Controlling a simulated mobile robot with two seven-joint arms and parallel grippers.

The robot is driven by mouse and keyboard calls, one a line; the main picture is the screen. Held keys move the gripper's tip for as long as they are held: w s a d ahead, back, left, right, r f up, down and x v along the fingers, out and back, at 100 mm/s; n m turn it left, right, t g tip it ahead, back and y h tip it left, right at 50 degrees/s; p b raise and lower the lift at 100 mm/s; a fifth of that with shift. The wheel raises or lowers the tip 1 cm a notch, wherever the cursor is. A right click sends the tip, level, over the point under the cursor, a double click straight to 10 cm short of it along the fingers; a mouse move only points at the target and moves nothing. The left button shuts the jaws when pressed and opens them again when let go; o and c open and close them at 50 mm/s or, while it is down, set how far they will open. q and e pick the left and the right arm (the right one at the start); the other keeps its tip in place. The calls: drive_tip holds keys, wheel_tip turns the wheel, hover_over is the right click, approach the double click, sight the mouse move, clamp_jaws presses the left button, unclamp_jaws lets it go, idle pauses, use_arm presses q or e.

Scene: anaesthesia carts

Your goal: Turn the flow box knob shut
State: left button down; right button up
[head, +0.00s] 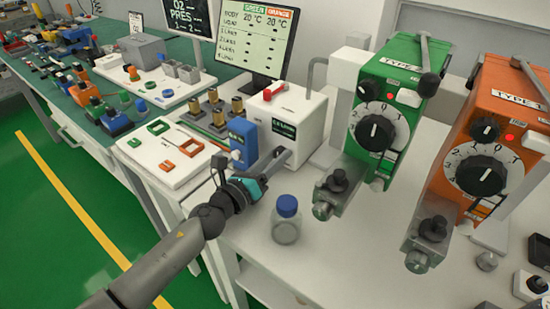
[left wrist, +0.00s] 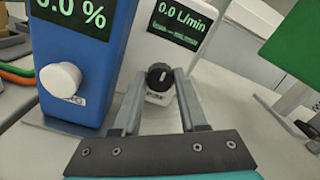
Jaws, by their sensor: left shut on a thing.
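The flow box is a white box (head: 308,118) at the middle of the bench, with a small dark display on its front. In the left wrist view the same white box (left wrist: 150,48) has a display that reads 0.0 L/min (left wrist: 178,25). Its black knob (left wrist: 159,76) sits below the display, with a light mark on its face. My left gripper (head: 284,157) reaches the front of the box. In the left wrist view the two fingers of that gripper (left wrist: 158,82) are shut on the knob, one on each side. The knob is hidden in the head view. My right gripper is out of view.
A blue box (head: 240,146) with a white knob (left wrist: 63,78) stands close left of the gripper. A blue-capped bottle (head: 287,222) stands in front. Green (head: 410,65) and orange (head: 510,100) vaporizers stand to the right. A white tray (head: 150,172) lies to the left.

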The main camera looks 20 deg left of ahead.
sight(285, 127)
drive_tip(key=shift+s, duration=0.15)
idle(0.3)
use_arm(q)
drive_tip(key=shift+c, duration=2.2)
unclamp_jaws()
drive_tip(key=shift+r, duration=0.1)
drive_tip(key=shift+r+p, duration=0.5)
drive_tip(key=shift+r, duration=0.05)
wheel_tip(285, 127, up, 6)
drive_tip(key=p, duration=0.4)
drive_tip(key=shift+f+p, duration=0.2)
drive_tip(key=shift+p, duration=0.1)
wheel_tip(285, 127, up, 13)
drive_tip(key=p, duration=0.9)
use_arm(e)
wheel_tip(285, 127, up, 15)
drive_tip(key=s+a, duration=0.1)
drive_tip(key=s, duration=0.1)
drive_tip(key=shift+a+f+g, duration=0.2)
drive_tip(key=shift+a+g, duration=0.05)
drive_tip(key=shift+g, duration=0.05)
use_arm(q)
drive_tip(key=shift+r, duration=0.1)
